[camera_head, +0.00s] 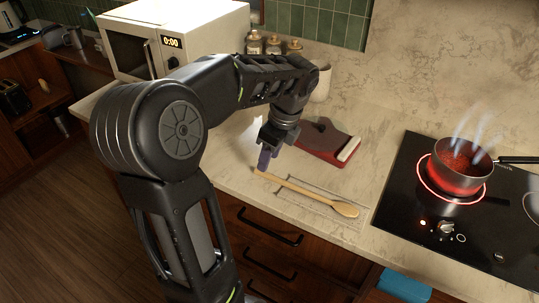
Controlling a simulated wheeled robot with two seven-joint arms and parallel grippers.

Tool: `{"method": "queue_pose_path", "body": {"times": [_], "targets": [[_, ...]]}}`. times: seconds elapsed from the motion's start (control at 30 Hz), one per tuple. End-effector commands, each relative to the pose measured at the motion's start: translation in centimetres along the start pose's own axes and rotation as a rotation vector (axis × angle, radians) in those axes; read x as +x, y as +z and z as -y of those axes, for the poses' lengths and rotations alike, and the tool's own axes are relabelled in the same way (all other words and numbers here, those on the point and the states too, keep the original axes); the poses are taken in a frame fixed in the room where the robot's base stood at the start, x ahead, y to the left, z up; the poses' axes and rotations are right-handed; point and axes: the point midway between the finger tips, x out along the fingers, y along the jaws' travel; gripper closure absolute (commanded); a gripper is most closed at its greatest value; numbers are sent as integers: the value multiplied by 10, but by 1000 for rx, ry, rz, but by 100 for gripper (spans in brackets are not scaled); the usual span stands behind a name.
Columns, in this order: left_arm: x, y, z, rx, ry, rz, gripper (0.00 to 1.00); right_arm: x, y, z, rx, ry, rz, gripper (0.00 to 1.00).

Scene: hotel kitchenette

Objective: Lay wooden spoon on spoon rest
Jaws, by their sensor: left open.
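The wooden spoon (306,193) lies on the counter by the front edge, its bowl to the right and its handle end to the left. It lies along a flat, pale, thin-outlined rectangular piece (333,193), which looks like the spoon rest; the contact between them is too small to tell. My left gripper (265,160) is open and points down beside the handle end of the spoon. It appears empty, and the spoon's tip is close to its fingers. My right gripper does not show.
A red item with a dark mitt (318,137) lies behind the spoon. A black cooktop (400,196) is at right, with a steaming pot (466,165) on a glowing burner. A microwave (170,35), several jars (273,46) and a white canister (321,85) stand behind my left arm.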

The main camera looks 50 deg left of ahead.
Motion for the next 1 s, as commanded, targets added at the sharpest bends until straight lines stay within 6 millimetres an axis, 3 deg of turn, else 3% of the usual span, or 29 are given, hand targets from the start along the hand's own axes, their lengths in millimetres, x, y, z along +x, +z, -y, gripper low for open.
{"method": "queue_pose_path", "body": {"times": [0.27,0.53,0.63,1.0], "targets": [[-11,0,1,0,-3,0,60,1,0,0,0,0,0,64],[-54,0,1,1,-5,0,60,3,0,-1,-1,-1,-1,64],[-72,1,0,1,0,0,60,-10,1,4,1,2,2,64],[-78,0,0,0,0,0,60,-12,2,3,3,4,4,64]]}}
